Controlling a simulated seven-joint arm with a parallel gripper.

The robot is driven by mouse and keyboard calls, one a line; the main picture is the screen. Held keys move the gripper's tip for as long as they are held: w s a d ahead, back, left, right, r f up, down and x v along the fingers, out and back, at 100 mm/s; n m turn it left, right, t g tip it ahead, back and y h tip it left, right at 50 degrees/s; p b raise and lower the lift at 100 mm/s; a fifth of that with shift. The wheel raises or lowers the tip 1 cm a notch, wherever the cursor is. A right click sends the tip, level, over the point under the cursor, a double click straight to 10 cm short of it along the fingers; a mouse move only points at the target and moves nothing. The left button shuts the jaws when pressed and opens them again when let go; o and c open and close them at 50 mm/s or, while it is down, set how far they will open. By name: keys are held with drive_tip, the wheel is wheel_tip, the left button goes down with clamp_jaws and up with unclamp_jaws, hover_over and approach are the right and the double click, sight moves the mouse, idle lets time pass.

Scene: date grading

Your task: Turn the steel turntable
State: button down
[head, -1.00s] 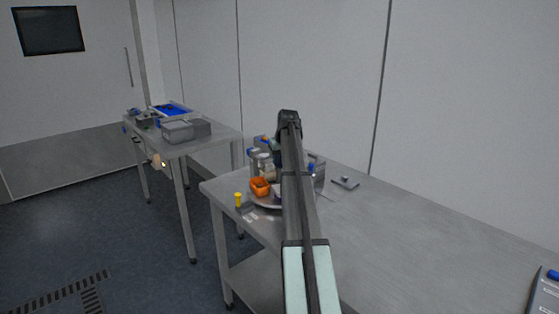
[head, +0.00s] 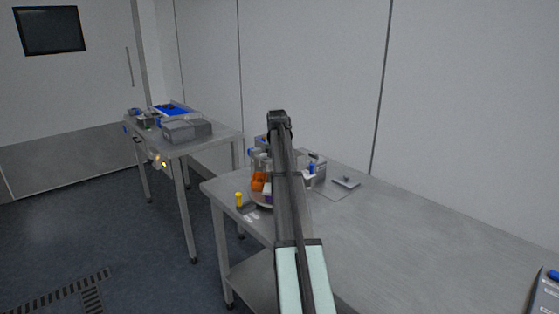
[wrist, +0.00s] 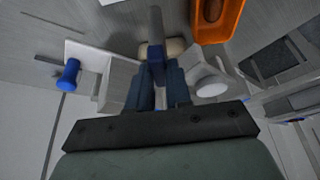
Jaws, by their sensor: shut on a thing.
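The steel turntable (head: 262,206) stands near the left end of the long steel table, and my arm hides much of it. An orange tray (head: 258,182) stands on it. In the wrist view an orange tray (wrist: 236,30) holds a brown date. My gripper (wrist: 158,75) is low among these things, shut on a narrow grey bar (wrist: 154,22) with a blue end. Whether this bar is joined to the turntable I cannot tell. In the head view my gripper is hidden behind my arm.
A yellow piece (head: 239,199) stands at the table's left edge. A white cylinder (wrist: 210,82) and a blue knob (wrist: 68,72) are close to my gripper. A grey plate (head: 346,183) lies right of the turntable.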

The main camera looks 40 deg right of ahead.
drive_tip(key=shift+w+m+g+h, duration=0.1)
drive_tip(key=shift+m+g+h, duration=0.3)
drive_tip(key=shift+m, duration=1.05)
drive_tip(key=shift+w+m+g+h, duration=0.15)
drive_tip(key=shift+m+g, duration=0.35)
drive_tip(key=shift+m, duration=0.95)
drive_tip(key=shift+w+m+g, duration=0.1)
drive_tip(key=shift+m+g, duration=0.4)
drive_tip(key=shift+m, duration=0.85)
drive_tip(key=shift+m+g, duration=0.5)
drive_tip(key=shift+m, duration=0.85)
drive_tip(key=shift+w+m+g+y, duration=0.15)
drive_tip(key=shift+m+g, duration=0.35)
drive_tip(key=shift+m, duration=0.8)
drive_tip(key=shift+s+m+g+y, duration=0.15)
drive_tip(key=shift+m+g, duration=0.35)
drive_tip(key=shift+m, duration=0.8)
drive_tip(key=shift+w+d+m+g+y, duration=0.1)
drive_tip(key=shift+m+g+y, duration=0.25)
drive_tip(key=shift+m, duration=0.75)
drive_tip(key=shift+w+d+m+g+y, duration=0.1)
drive_tip(key=shift+m+g+y, duration=0.25)
drive_tip(key=shift+m, duration=0.75)
drive_tip(key=shift+s+m+y, duration=0.1)
drive_tip(key=shift+m+y, duration=0.15)
drive_tip(key=shift+m, duration=0.45)
drive_tip(key=c, duration=1)
unclamp_jaws()
drive_tip(key=shift+c, duration=0.2)
drive_tip(key=shift+a, duration=0.1)
